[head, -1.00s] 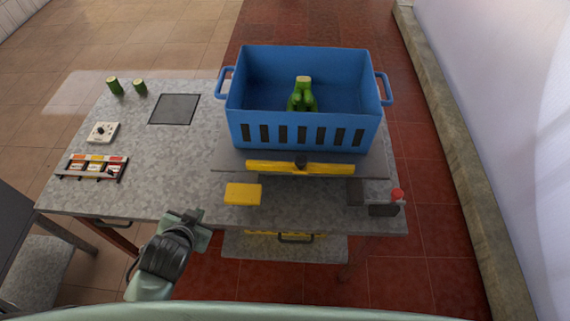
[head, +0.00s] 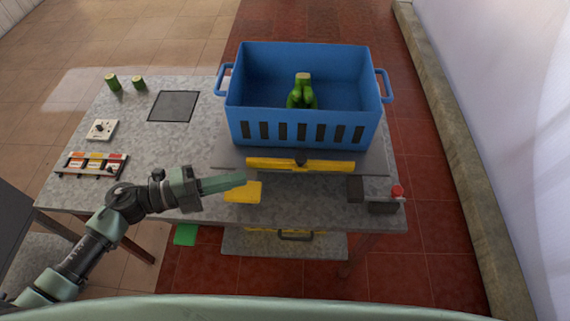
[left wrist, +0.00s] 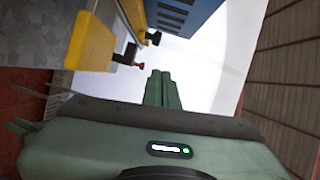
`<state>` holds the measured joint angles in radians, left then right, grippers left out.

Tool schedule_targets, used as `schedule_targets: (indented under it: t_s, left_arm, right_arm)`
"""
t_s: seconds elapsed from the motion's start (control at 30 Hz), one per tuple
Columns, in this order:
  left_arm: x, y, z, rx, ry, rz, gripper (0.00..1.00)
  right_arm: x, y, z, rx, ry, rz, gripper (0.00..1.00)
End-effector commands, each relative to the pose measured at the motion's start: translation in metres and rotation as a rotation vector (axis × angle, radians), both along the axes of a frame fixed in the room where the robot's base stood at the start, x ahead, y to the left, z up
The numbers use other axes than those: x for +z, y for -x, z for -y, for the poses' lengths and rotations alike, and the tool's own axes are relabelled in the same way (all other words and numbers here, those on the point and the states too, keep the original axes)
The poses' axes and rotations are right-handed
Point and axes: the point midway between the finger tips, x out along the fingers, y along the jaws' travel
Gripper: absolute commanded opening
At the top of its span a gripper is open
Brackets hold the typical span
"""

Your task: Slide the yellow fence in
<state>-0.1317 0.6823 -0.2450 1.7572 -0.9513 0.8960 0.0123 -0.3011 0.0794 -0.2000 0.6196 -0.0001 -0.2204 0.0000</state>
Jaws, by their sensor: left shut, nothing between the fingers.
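A short yellow block (head: 243,192), which looks like the fence, sits at the table's front edge, left of a dark grey block (head: 355,189). A long yellow bar (head: 300,165) with a black knob lies behind it, in front of the blue crate. My left gripper (head: 240,179) is shut and empty, pointing right. Its fingertips overlap the yellow block's upper left in the head view; I cannot tell whether they touch. In the left wrist view the fingers (left wrist: 160,75) look closed, with the yellow block (left wrist: 88,42) apart at upper left. My right gripper is not in view.
The blue crate (head: 305,132) holds green stems (head: 302,92). A red-topped dark piece (head: 384,206) is at the table's front right. A labelled rack (head: 92,166), a white dial box (head: 102,130) and a dark square plate (head: 173,106) lie left. A drawer handle (head: 295,234) is below.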

Motion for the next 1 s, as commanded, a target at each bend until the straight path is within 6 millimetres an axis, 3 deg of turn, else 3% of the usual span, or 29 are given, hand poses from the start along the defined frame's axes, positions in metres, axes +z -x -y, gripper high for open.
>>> schedule_targets:
  t_s: [0.13,0.27,0.67,0.8,1.0]
  left_arm:
    - [-0.004,0.007,0.002,-0.055,-0.029,0.003,0.0]
    - [-0.003,0.003,0.017,-0.055,-0.025,0.003,0.0]
    - [-0.01,-0.023,0.098,-0.055,-0.022,0.001,0.0]
    - [-0.015,-0.043,0.105,-0.052,-0.025,0.003,0.0]
    - [-0.02,-0.055,0.111,-0.052,-0.026,0.002,0.0]
  right_arm:
    - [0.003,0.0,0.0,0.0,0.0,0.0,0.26]
    - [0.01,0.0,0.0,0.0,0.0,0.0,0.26]
    - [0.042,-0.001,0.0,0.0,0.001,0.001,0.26]
    - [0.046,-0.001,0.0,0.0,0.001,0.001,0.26]
    - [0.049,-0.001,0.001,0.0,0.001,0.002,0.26]
